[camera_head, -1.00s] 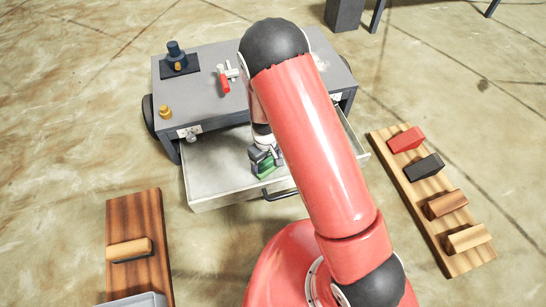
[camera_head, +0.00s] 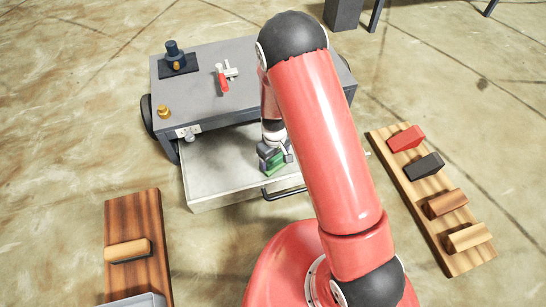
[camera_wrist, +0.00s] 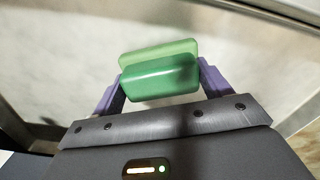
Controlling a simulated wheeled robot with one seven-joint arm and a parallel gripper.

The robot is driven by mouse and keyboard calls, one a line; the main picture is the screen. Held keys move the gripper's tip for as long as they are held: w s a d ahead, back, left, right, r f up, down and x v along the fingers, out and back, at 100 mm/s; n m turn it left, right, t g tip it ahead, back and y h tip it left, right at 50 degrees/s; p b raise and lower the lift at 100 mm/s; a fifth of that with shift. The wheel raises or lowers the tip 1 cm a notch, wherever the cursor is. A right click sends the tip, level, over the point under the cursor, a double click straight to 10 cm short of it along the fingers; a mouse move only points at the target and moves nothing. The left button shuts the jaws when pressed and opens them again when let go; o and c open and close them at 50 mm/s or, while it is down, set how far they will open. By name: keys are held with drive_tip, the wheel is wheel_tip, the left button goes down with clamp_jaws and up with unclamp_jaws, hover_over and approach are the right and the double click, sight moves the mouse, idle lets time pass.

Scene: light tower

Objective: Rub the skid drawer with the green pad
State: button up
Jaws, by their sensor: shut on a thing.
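The skid drawer (camera_head: 215,180) is pulled out from under the grey skid top, a shallow pale tray with a dark handle on its front. My gripper (camera_head: 273,158) is inside the drawer area, towards its front right part. It is shut on the green pad (camera_head: 274,163). In the wrist view the green pad (camera_wrist: 160,75) sits between the two purple-grey fingers of my gripper (camera_wrist: 160,82), with the pale drawer floor (camera_wrist: 60,60) behind it. Whether the pad touches the drawer floor I cannot tell. My arm hides the right part of the drawer.
The skid top (camera_head: 200,95) carries a dark fitting (camera_head: 174,58), a red-handled valve (camera_head: 222,80) and a brass knob (camera_head: 164,111). A wooden board (camera_head: 445,225) with several blocks lies at right. Another board (camera_head: 130,215) with a wooden-handled tool (camera_head: 128,251) lies at left, beside a grey tray (camera_head: 140,300).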

drive_tip(key=shift+r+p, duration=2.1)
drive_tip(key=shift+r, duration=0.9)
drive_tip(key=shift+r+p, duration=1.1)
drive_tip(key=shift+r, duration=0.5)
drive_tip(key=shift+f, duration=0.1)
drive_tip(key=shift+d, duration=0.1)
